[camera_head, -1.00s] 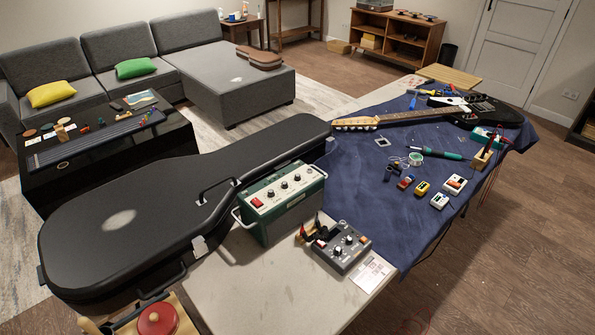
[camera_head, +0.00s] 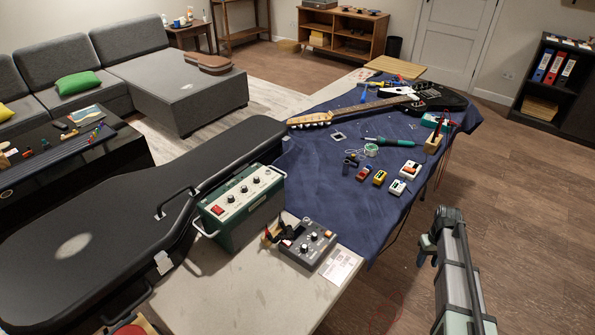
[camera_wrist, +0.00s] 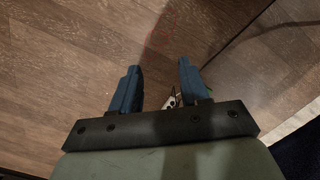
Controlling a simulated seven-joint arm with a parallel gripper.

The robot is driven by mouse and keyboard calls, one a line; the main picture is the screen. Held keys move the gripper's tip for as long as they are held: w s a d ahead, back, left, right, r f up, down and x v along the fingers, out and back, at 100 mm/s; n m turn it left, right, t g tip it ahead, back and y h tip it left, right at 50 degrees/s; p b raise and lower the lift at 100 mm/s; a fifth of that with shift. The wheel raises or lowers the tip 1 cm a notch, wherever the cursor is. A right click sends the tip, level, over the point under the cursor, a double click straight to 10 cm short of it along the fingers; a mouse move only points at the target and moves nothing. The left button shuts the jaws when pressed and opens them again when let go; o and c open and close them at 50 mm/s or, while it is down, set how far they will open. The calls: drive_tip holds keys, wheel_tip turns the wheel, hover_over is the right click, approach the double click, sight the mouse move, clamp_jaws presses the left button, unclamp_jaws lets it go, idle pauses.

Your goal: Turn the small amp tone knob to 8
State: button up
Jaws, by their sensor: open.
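The small amp (camera_head: 240,222) is a green box with a pale panel, a red switch and several dark knobs, standing on the bench at the centre left of the head view. The knobs' labels are too small to read, so I cannot tell which is the tone knob or where it points. My gripper (camera_head: 427,250) is at the right of the head view, over the floor and well apart from the amp. In the wrist view my gripper (camera_wrist: 160,85) shows two blue fingers spread wide with nothing between them.
A grey box with knobs (camera_head: 318,248) sits right of the amp on the bench (camera_head: 235,290). A black guitar case (camera_head: 120,225) lies close left of it. Pedals (camera_head: 379,177), a soldering iron (camera_head: 376,140) and a guitar (camera_head: 437,98) lie on the blue cloth (camera_head: 325,185).

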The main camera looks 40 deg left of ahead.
drive_tip(key=w+a+r+n+t, duration=0.15)
drive_tip(key=w+a+r, duration=0.25)
drive_tip(key=a+r, duration=0.65)
drive_tip(key=w+a+r+n, duration=0.35)
drive_tip(key=a+r, duration=0.55)
drive_tip(key=r, duration=0.3)
wheel_tip(320, 180, up, 19)
drive_tip(key=n, duration=0.8)
hover_over(256, 177)
drive_tip(key=shift+g, duration=0.25)
wheel_tip(256, 177, down, 13)
drive_tip(key=shift+r, duration=0.15)
drive_tip(key=shift+c, duration=0.3)
clamp_jaws()
